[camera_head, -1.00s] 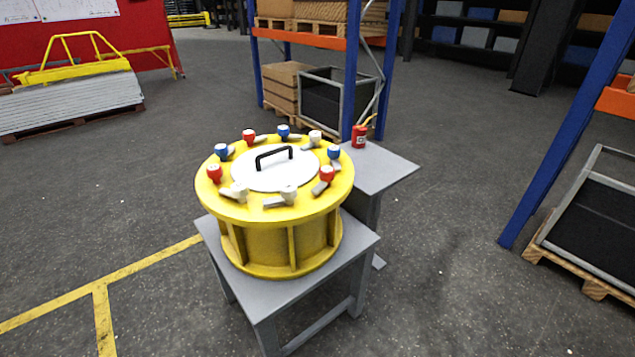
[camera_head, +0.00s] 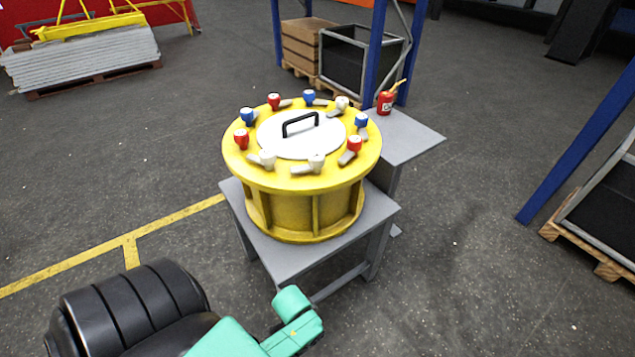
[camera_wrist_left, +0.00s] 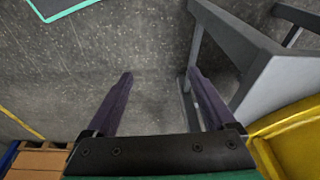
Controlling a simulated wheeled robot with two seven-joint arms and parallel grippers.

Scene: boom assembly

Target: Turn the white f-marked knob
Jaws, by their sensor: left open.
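A yellow drum (camera_head: 288,209) with a pale lid and black handle (camera_head: 300,122) carries a ring of red, blue and white knobs. White knobs show at the front left (camera_head: 267,160), the front middle (camera_head: 317,162) and the back right (camera_head: 342,103). Their markings are too small to read, so I cannot tell which has the f. My left arm's green end (camera_head: 297,318) is below and in front of the drum, apart from the knobs. In the left wrist view my left gripper (camera_wrist_left: 160,74) is open and empty over the floor. My right gripper is not in view.
The drum stands on a grey table (camera_head: 383,209). A smaller grey side table (camera_head: 412,140) behind it at right holds a red can (camera_head: 385,102). In the left wrist view the table frame (camera_wrist_left: 262,75) is close right of the fingers. Floor left of the drum is clear.

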